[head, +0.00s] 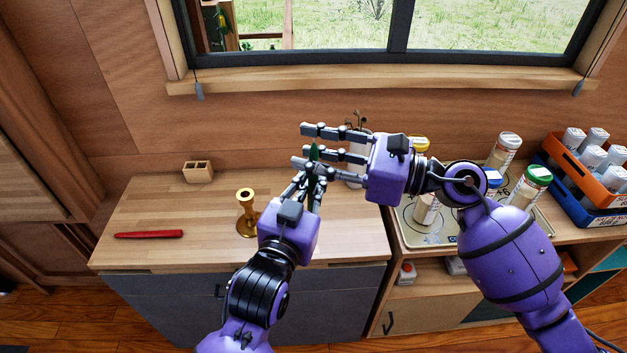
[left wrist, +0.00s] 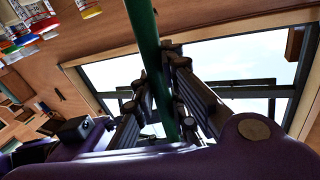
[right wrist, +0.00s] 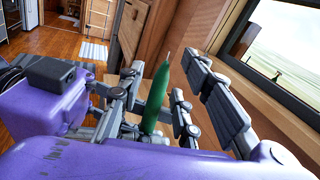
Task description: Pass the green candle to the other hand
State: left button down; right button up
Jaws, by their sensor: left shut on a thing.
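The green candle (head: 315,152) is held up above the counter and is mostly hidden by fingers in the head view. My left gripper (head: 311,173) is shut on it from below; the left wrist view shows the candle (left wrist: 146,45) between the fingers. My right gripper (head: 308,147) reaches in from the right with its fingers spread, level with the candle. In the right wrist view the candle (right wrist: 157,98) stands slightly tilted, wick up, beside the right fingers (right wrist: 205,95). Whether they touch it I cannot tell.
On the wooden counter (head: 150,205) are a brass candlestick (head: 246,208), a red candle-like stick (head: 148,234) and a small wooden box (head: 198,171). Jars (head: 503,150) and an orange crate (head: 598,178) stand at right. A window (head: 440,35) is behind.

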jog(key=v, duration=1.2)
pick_arm(q)
jog(key=shift+w, duration=0.1)
jog(key=shift+f, duration=0.1)
pick_arm(e)
jog(key=s+d+f+n+t+h, duration=0.3)
jog(key=s+f+n+h, duration=0.2)
jog(key=f+n, duration=0.6)
jog(key=s+d+f+n+t+h, duration=0.2)
jog(key=s+f+n+h, duration=0.35)
jog(key=f+n, duration=0.5)
jog(key=s+d+f+n+t+h, duration=0.35)
jog(key=f+n+h, duration=0.25)
jog(key=f+n, duration=0.5)
jog(key=s+a+f+m+g, duration=0.2)
jog(key=s+f+m+g, duration=0.4)
jog(key=s+f+m, duration=0.3)
notch_tip(320, 180, down, 4)
jog(key=shift+s+a+r+m, duration=0.25)
jog(key=shift+a+m, duration=0.1)
jog(key=shift+m, duration=0.9)
pick_arm(q)
jog(key=shift+a, duration=0.1)
